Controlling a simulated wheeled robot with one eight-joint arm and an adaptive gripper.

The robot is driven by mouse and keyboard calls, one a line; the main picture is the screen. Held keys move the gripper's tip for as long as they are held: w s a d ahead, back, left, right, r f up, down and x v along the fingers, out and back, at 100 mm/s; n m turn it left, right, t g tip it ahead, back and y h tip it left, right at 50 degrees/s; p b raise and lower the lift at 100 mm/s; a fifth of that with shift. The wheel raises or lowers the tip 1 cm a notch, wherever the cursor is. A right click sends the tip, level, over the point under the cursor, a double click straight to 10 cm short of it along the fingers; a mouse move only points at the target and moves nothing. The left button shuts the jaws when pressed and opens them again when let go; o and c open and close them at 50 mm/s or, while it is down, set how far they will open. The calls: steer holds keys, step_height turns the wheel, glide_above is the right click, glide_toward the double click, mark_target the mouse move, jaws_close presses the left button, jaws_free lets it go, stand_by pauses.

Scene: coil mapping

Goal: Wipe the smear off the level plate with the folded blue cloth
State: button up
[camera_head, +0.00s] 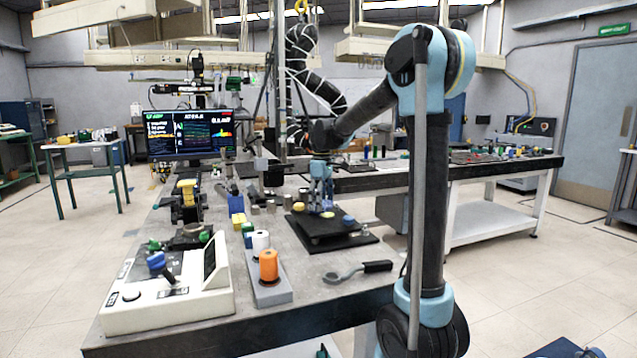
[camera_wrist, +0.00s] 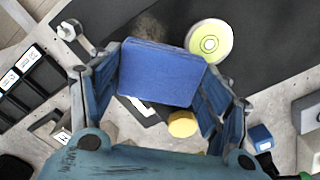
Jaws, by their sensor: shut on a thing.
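My gripper (camera_wrist: 165,84) points down and is shut on the folded blue cloth (camera_wrist: 160,72), held flat between its two fingers. In the head view my gripper (camera_head: 320,205) is over the black level plate (camera_head: 322,230); the cloth is hard to make out there. In the wrist view the plate (camera_wrist: 275,40) is a dark surface beyond the cloth. A brownish smear (camera_wrist: 150,29) shows just past the cloth's far edge; the cloth may hide part of it. I cannot tell whether the cloth touches the plate.
A yellow-rimmed disc (camera_wrist: 209,41) lies right beside the cloth's far corner. A yellow piece (camera_wrist: 182,124) and a blue block (camera_wrist: 260,136) are nearer. On the bench, a wrench-like tool (camera_head: 358,271), an orange spool (camera_head: 268,265) and a white control box (camera_head: 170,290) stand in front.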

steer(key=shift+s+a, duration=0.15)
steer(key=shift+a, duration=0.2)
steer(key=shift+d+r, duration=0.1)
steer(key=shift+r, duration=4.05)
